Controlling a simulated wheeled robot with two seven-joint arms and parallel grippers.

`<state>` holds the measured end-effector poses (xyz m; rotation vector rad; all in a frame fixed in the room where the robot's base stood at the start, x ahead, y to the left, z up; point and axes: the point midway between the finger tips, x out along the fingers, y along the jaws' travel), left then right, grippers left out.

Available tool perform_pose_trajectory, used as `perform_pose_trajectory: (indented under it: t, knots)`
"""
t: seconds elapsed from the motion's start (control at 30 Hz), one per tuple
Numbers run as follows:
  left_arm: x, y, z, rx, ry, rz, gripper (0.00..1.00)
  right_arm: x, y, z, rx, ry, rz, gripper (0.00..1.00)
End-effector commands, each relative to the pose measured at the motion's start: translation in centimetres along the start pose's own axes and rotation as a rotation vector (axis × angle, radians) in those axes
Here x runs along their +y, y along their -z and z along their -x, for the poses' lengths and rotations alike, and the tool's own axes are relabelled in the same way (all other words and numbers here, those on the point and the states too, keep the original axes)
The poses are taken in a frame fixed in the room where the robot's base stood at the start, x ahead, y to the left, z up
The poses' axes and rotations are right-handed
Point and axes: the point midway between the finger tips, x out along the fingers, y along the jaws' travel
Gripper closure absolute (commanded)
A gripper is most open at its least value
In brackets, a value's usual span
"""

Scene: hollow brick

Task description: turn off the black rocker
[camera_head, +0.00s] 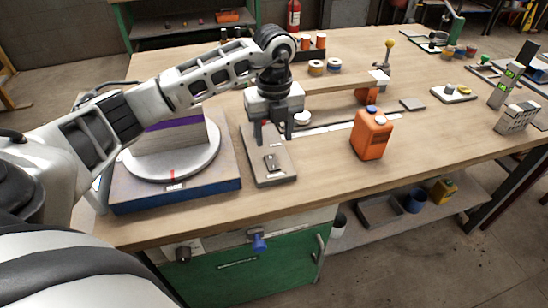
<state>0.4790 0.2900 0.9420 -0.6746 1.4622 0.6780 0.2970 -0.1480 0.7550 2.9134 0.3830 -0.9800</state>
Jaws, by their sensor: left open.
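The black rocker (271,163) sits on the near half of a flat grey plate (274,180) on the workbench. Whether it is tipped on or off is too small to tell. My left gripper (273,139) points down over the far half of the plate, just behind the rocker. Its fingers are apart with nothing between them. The fingers partly hide the far end of the plate, where a bit of red shows. My right gripper is not in view.
A turntable (205,165) on a blue-edged base stands close left of the plate. An orange canister (371,135) stands to the right. A grey hollow brick (516,118) is at the far right. Bare wood (325,165) lies between plate and canister.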

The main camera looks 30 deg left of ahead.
Motion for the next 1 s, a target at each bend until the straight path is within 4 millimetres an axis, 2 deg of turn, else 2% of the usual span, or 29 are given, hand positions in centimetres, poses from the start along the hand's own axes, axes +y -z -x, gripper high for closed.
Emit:
perform_pose_trajectory:
  t: [0.03, 0.2, 0.4, 0.6, 0.83, 0.87, 1.0]
  knots:
    - [0.1, 0.1, -1.2, 0.005, -0.004, 0.0, 0.51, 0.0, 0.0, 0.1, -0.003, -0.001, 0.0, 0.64]
    - [0.0, 0.1, -4.7, 0.004, -0.003, 0.0, 0.51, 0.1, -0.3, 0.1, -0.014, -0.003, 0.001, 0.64]
    - [0.0, 0.1, -7.5, 0.003, 0.0, -0.001, 0.51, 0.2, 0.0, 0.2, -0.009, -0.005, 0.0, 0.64]
    - [-0.1, 0.1, -8.6, 0.001, 0.001, -0.002, 0.51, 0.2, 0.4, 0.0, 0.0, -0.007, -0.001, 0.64]
    - [-0.1, 0.1, -8.7, 0.001, 0.002, -0.002, 0.51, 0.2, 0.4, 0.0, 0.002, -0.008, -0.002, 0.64]
    - [-0.1, 0.1, -8.7, 0.001, 0.002, -0.002, 0.54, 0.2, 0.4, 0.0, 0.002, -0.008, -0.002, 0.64]
    - [-0.1, 0.1, -8.7, 0.001, 0.002, -0.002, 0.93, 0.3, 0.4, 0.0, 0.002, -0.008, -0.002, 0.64]
